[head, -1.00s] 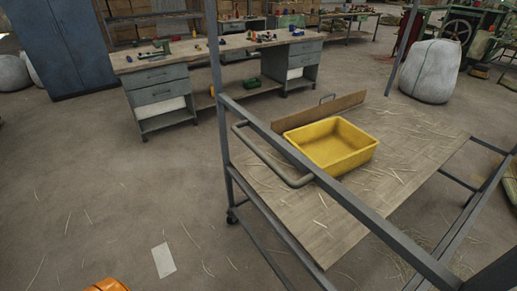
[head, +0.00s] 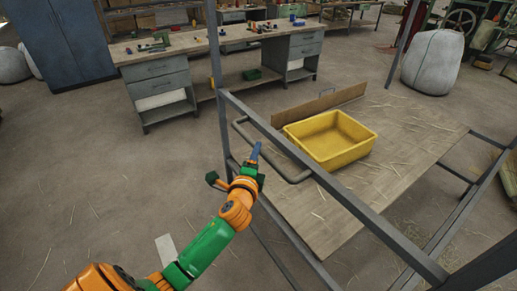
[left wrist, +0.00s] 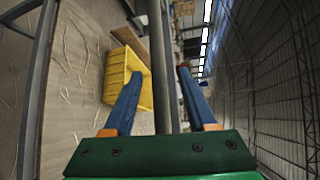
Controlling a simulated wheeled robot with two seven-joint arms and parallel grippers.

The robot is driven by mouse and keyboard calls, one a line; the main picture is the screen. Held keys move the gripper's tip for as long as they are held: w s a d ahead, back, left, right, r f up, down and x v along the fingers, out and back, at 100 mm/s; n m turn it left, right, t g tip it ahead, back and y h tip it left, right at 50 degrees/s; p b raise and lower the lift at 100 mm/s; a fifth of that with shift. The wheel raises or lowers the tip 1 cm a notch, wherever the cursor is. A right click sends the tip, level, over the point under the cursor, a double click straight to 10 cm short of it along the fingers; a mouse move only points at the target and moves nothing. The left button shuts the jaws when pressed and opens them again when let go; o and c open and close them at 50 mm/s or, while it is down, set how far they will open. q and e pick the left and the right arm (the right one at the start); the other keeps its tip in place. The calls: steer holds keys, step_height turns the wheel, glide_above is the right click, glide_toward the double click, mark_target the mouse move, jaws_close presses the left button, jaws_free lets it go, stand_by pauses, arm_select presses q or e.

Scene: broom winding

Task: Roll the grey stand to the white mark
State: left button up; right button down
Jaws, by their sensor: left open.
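The grey stand (head: 343,197) is a metal frame with a straw-strewn wooden shelf, in the right half of the head view. Its bent grey handle (head: 296,181) sticks out on the left side. The white mark (head: 166,248) is a pale rectangle on the floor, left of the stand and partly hidden by my left arm. My left gripper (head: 254,158) is close to the handle. In the left wrist view its blue fingers (left wrist: 160,76) are open, with a grey bar of the stand (left wrist: 162,100) showing between them; contact cannot be told. My right gripper is not seen.
A yellow bin (head: 345,157) sits on the stand's shelf. A workbench (head: 185,60) with tools stands behind, beside a blue cabinet (head: 68,45). A pale sack (head: 433,63) stands at the back right. The floor left of the stand is clear.

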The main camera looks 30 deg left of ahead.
arm_select(q)
steer(key=x, duration=0.4)
steer(key=shift+w+a+f, duration=0.1)
steer(key=shift+w+f, duration=0.05)
steer(key=shift+w, duration=0.25)
jaws_close()
stand_by(1.0)
